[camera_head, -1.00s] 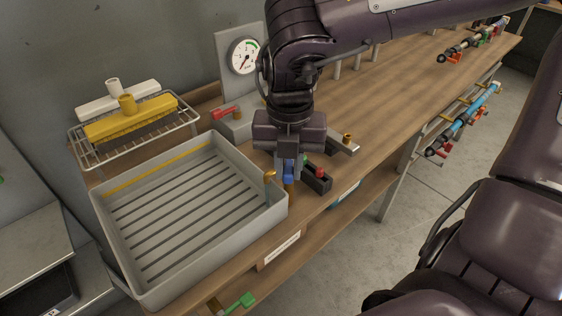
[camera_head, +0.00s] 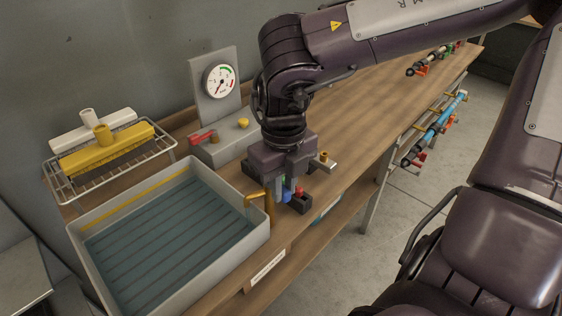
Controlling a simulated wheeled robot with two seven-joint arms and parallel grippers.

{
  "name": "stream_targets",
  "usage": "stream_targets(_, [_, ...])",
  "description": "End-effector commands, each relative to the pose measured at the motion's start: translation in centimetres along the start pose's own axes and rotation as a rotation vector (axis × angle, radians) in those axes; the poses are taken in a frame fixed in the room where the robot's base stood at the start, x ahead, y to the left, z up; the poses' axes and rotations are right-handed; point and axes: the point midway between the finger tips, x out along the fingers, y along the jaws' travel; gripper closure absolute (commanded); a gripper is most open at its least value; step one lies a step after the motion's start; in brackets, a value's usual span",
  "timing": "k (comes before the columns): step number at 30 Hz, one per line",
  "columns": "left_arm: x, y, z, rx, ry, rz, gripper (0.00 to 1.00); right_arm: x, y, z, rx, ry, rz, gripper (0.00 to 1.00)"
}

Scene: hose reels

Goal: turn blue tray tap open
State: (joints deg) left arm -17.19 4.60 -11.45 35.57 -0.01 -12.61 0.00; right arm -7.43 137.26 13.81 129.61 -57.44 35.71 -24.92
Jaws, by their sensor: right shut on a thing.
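The blue tray tap (camera_head: 287,197) stands at the right edge of the grey tray, with its blue handle mostly hidden by my fingers. My right gripper (camera_head: 281,192) points down from above and is shut on the blue handle. A brass spout (camera_head: 256,196) reaches over the tray's right corner. The grey tray (camera_head: 252,240) holds bluish water over its slatted bottom. My left gripper is not in view.
A pressure gauge (camera_head: 221,82) stands behind. A wire rack with a yellow brush (camera_head: 105,150) is behind the tray.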

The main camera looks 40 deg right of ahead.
Motion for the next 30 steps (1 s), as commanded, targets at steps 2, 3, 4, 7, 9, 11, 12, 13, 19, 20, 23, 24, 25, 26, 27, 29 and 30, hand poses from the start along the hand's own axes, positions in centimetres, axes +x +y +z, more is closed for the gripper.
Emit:
stream_targets(2, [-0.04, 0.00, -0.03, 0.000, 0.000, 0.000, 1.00, -0.09, -0.05, 0.07, -0.006, -0.003, 0.000, 1.00])
stream_targets(3, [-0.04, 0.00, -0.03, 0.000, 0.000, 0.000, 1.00, -0.09, -0.06, 0.08, -0.008, -0.003, 0.000, 1.00])
stream_targets(4, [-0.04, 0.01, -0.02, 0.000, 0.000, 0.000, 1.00, -0.09, -0.07, 0.08, -0.009, -0.003, 0.000, 1.00])
stream_targets(7, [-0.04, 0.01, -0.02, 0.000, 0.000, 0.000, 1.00, -0.08, -0.07, 0.08, -0.010, -0.003, 0.000, 1.00])
stream_targets(9, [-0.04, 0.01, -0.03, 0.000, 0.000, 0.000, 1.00, -0.08, -0.07, 0.08, -0.010, -0.003, 0.000, 1.00])
stream_targets(11, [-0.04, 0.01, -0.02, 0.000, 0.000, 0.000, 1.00, -0.08, -0.07, 0.08, -0.009, -0.003, 0.000, 1.00])
stream_targets(12, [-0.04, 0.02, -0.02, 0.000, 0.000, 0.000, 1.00, -0.08, -0.07, 0.09, -0.009, -0.003, 0.000, 1.00])
stream_targets(13, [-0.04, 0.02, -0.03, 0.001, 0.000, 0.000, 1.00, -0.08, -0.07, 0.09, -0.009, -0.003, 0.000, 1.00])
stream_targets(19, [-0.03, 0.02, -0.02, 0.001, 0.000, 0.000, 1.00, -0.06, -0.06, 0.06, -0.009, -0.002, 0.000, 0.60])
stream_targets(20, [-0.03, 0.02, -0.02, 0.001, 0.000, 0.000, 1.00, -0.05, -0.06, 0.06, -0.009, -0.002, 0.000, 0.60])
stream_targets(23, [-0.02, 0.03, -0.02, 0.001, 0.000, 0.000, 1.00, -0.04, -0.06, 0.04, -0.009, -0.001, 0.000, 0.60])
stream_targets(24, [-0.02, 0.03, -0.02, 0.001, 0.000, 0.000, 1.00, -0.03, -0.06, 0.04, -0.009, -0.001, 0.000, 0.60])
stream_targets(25, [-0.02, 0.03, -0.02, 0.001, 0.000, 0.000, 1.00, -0.03, -0.06, 0.04, -0.009, -0.001, 0.000, 0.60])
stream_targets(26, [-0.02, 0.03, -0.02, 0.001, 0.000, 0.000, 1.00, -0.04, -0.05, 0.03, -0.009, -0.001, 0.000, 0.60])
stream_targets(27, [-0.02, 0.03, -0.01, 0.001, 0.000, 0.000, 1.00, -0.12, -0.06, 0.04, -0.009, -0.001, 0.000, 0.60])
stream_targets(29, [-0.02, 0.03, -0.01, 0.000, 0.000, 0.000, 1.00, -0.47, -0.06, 0.08, -0.009, -0.003, 0.000, 0.60])
stream_targets(30, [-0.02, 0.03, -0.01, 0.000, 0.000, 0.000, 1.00, -0.87, -0.05, 0.10, -0.010, -0.003, 0.000, 0.60])
